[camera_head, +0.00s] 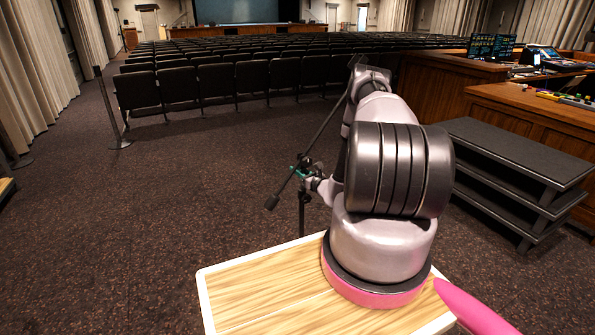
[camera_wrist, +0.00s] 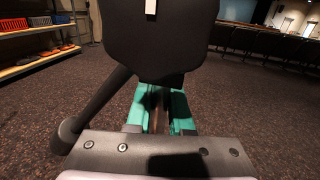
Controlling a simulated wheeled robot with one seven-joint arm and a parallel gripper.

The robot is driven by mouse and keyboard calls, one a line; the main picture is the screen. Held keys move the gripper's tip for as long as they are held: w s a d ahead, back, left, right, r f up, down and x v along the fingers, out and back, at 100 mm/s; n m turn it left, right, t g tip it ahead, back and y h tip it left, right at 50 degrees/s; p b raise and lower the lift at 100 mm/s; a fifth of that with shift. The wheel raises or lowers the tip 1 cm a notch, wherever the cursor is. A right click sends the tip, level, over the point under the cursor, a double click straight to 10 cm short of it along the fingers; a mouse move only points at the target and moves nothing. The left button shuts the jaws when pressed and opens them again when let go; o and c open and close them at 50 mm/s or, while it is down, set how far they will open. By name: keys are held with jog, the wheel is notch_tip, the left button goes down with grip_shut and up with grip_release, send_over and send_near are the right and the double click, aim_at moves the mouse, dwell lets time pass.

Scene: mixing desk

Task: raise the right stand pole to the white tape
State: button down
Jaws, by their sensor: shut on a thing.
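The black stand pole (camera_head: 302,215) rises from the floor beyond the wooden deck in the head view, with a slanted boom (camera_head: 325,130) across its top. My gripper (camera_head: 304,169) is at the upper part of this stand, partly hidden by my arm. In the wrist view my gripper's teal fingers (camera_wrist: 160,112) are closed around a dark upright part of the stand. A large black piece (camera_wrist: 160,40) stands just beyond the fingers and hides the pole behind it. A small white mark (camera_wrist: 151,7) shows on it at the top edge; I cannot tell if it is the tape.
A black stepped rack (camera_head: 520,165) and wooden desks (camera_head: 440,85) stand at the right. Rows of dark seats (camera_head: 235,78) fill the back. A thin post (camera_head: 108,105) stands at the left. Carpet around the stand is open. Shelves (camera_wrist: 35,60) with red and blue items show in the wrist view.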

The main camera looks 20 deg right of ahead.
notch_tip(320, 180, up, 12)
jog(key=shift+r, duration=0.15)
dwell(0.3)
jog(key=c, duration=1.2)
grip_release()
jog(key=shift+o, duration=0.6)
